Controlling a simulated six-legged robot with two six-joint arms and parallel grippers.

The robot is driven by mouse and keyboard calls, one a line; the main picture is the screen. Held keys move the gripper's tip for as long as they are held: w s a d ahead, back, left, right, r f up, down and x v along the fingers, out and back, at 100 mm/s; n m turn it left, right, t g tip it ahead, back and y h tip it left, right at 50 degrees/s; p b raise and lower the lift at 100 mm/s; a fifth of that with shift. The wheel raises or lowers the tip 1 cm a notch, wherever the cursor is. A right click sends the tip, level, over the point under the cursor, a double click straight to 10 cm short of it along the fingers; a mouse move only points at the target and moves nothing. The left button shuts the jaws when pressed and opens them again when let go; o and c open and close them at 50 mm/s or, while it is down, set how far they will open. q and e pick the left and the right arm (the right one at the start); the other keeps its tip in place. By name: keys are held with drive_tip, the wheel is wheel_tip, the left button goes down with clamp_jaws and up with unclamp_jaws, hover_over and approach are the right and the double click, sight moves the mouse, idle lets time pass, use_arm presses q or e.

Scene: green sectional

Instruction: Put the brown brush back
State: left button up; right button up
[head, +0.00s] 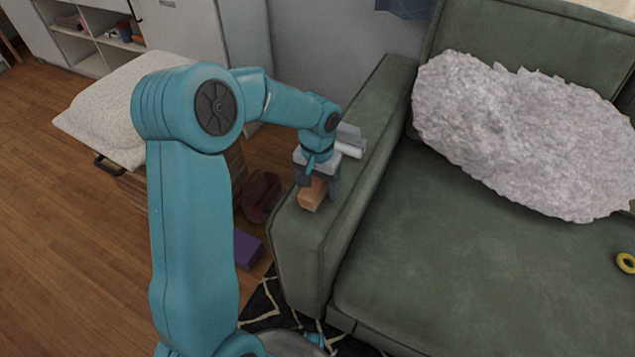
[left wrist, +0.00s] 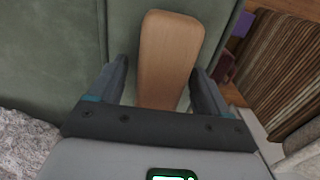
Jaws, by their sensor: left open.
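The brown brush (head: 313,195) lies on the arm of the green sofa (head: 300,235). Its smooth wooden back (left wrist: 170,50) fills the top middle of the left wrist view. My left gripper (head: 318,190) is over the brush from above, and its fingers (left wrist: 160,85) stand apart on either side of it. A gap shows between each finger and the wood, so the gripper is open around the brush. The brush's underside is hidden. My right gripper is not in view.
A fluffy pale cushion (head: 520,135) rests on the sofa, and a yellow ring (head: 626,262) lies on the seat. Beside the sofa arm are a dark red object (head: 262,195), a purple box (head: 248,249) and a basket with a cream cushion (head: 105,100). Open wooden floor lies at left.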

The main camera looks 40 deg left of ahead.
sight(317, 180)
use_arm(q)
drive_tip(key=shift+r+p, duration=0.3)
drive_tip(key=shift+r, duration=0.25)
wheel_tip(317, 180, up, 11)
drive_tip(key=p, duration=0.2)
drive_tip(key=shift+r, duration=0.15)
